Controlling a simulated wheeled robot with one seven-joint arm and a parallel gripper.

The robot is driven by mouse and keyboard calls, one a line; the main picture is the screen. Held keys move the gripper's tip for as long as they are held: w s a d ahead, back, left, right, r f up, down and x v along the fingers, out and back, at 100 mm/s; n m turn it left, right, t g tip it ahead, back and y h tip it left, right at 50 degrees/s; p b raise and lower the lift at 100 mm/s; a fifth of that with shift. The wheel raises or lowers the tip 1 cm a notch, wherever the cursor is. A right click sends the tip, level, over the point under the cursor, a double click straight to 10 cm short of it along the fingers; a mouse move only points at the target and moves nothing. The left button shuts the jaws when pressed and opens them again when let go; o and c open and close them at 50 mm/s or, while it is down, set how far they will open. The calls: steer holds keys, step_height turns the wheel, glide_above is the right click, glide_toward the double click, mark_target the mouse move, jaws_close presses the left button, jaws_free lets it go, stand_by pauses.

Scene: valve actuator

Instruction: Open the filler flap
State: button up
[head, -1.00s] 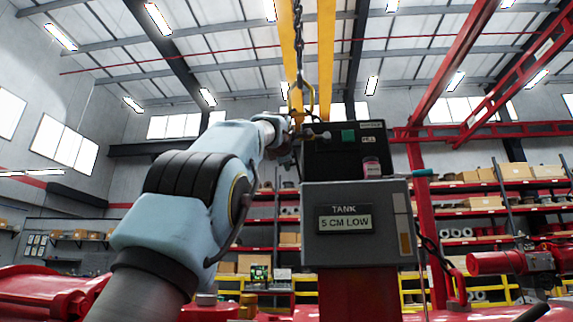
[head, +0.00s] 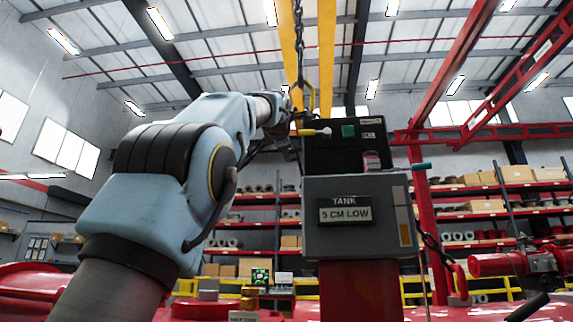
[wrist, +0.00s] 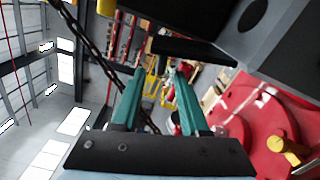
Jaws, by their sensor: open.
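The grey tank box (head: 357,240) stands right of centre in the head view, with a sign reading "TANK 5 CM LOW". A black upright panel (head: 330,158) rises from its top, with a green square (head: 348,131) and a small "FILL" label. I cannot tell which part is the filler flap. A yellow lever with a pale knob (head: 323,132) sticks out at the panel's left. My gripper (wrist: 161,73) has teal fingers, spread apart and empty in the wrist view. A dark bar (wrist: 195,50) lies just beyond the fingertips; contact is unclear.
A chain (head: 300,45) with a yellow hook hangs close left of the panel. A small pink-labelled jar (head: 371,161) stands on the box. A red post (head: 422,220) rises at its right. Red shelves fill the background, and red machinery (wrist: 262,125) lies below.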

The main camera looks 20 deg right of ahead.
steer(key=b+v, duration=0.1)
steer(key=v, duration=0.3)
steer(key=shift+s+a+b, duration=0.2)
steer(key=shift+s+b, duration=0.15)
steer(key=shift+s, duration=0.1)
